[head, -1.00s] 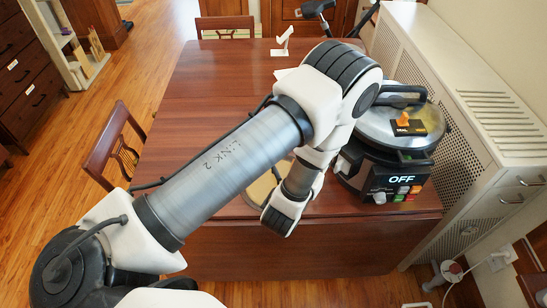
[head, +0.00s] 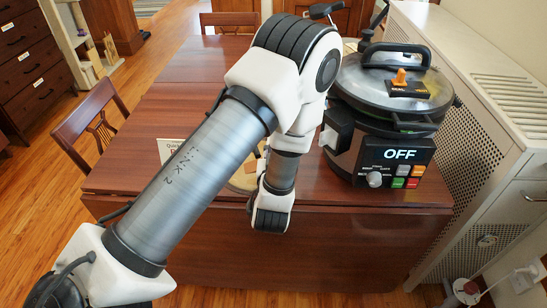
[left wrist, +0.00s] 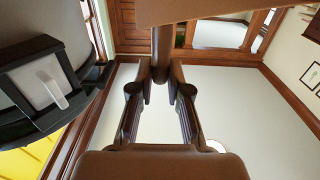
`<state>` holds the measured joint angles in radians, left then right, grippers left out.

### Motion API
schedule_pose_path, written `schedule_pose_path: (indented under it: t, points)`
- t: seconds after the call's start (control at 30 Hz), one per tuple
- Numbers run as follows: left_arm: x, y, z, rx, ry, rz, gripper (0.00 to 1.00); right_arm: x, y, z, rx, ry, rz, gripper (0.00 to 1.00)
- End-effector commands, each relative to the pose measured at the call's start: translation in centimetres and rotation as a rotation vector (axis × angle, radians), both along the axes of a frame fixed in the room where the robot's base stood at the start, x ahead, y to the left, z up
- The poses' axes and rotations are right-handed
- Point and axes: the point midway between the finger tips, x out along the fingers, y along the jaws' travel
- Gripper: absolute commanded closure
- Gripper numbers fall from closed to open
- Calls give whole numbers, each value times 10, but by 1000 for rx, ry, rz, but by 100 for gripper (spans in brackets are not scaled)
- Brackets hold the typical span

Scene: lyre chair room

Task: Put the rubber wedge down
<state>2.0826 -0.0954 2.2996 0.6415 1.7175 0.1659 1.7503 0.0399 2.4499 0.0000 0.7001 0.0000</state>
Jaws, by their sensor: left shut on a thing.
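My left arm crosses the head view, its wrist (head: 272,208) in front of the table's near edge; its fingers are hidden there. In the left wrist view the fingers of my left gripper (left wrist: 161,84) close on a narrow dark brown piece (left wrist: 162,55), which I take for the rubber wedge. A brown slab (left wrist: 215,11) crosses the top of that view; I cannot tell whether it belongs to the wedge. In the head view a small orange-brown piece (head: 251,165) shows beside my wrist, too covered to identify. My right gripper is not in view.
The wooden table (head: 185,90) has bare room at its far left. A large cooker (head: 385,125) reading OFF stands close right of my arm. A small card (head: 169,150) and a round tan board (head: 240,181) are partly hidden. A chair (head: 92,125) stands left.

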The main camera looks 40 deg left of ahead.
Motion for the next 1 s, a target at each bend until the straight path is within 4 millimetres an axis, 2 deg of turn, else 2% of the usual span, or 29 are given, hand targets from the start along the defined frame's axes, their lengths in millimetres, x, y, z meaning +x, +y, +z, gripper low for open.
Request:
schedule_pose_path:
  t: [0.03, 0.17, 0.63, 0.67, 0.7, 0.73, 1.0]
  points:
    - [-1, 0, -12, 0, 6, 1, 100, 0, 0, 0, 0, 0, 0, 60]
    - [-1, 0, -31, 0, 4, 0, 100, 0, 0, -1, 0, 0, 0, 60]
    - [0, 0, -41, 1, 1, -1, 100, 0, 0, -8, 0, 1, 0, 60]
    - [0, 0, -40, 1, 1, -1, 77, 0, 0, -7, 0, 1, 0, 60]
    - [0, 0, -39, 0, 1, -1, 62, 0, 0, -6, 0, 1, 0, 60]
    - [0, 0, -39, 0, 1, -1, 59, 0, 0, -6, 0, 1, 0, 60]
    - [0, 0, -38, 0, 1, -1, 59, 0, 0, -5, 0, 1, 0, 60]
